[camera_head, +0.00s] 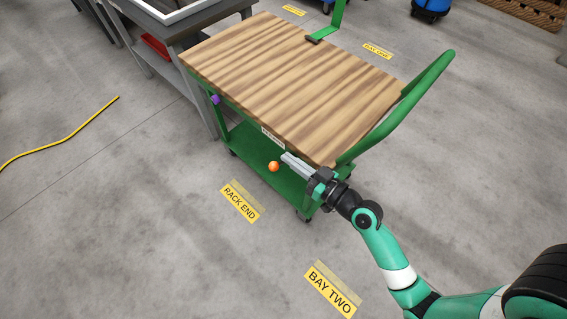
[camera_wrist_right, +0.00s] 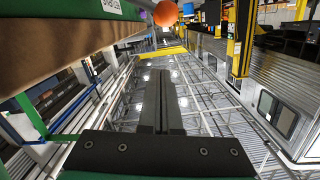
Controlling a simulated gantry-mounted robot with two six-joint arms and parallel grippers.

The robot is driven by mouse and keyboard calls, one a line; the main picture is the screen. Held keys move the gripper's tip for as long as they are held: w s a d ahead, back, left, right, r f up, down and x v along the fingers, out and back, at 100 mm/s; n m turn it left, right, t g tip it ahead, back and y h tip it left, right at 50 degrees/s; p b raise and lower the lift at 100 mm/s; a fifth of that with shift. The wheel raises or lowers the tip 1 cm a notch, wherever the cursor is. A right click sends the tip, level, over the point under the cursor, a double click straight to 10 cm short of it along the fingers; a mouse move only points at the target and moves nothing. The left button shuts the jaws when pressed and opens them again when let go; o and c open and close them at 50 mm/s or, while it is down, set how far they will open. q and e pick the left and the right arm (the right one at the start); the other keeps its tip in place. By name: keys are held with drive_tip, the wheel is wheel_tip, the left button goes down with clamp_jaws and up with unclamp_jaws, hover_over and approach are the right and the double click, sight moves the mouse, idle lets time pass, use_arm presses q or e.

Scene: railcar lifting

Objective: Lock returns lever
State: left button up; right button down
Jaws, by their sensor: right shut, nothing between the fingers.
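A cart with a wooden top (camera_head: 290,75) and green frame stands in the middle of the head view. An orange ball knob (camera_head: 274,166) shows low beside its near side, close to a small white label (camera_head: 272,137) whose text I cannot read. A purple knob (camera_head: 215,99) is farther left along the same side. Which knob belongs to the returns lever I cannot tell. My right gripper (camera_head: 284,157) is shut and empty, its tips close to the orange knob; contact is unclear. In the right wrist view the orange knob (camera_wrist_right: 166,13) lies beyond the shut fingers (camera_wrist_right: 162,75). My left gripper is out of view.
A green push handle (camera_head: 440,75) curves up at the cart's right end. A grey bench (camera_head: 190,35) stands against its far left. Yellow floor labels read RACK END (camera_head: 240,202) and BAY TWO (camera_head: 330,290). A yellow cable (camera_head: 70,137) lies left; the near-left floor is clear.

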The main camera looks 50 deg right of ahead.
sight(282, 163)
drive_tip(key=f, duration=0.1)
drive_tip(key=w+f+b, duration=0.2)
drive_tip(key=f, duration=0.1)
drive_tip(key=shift+a, duration=0.4)
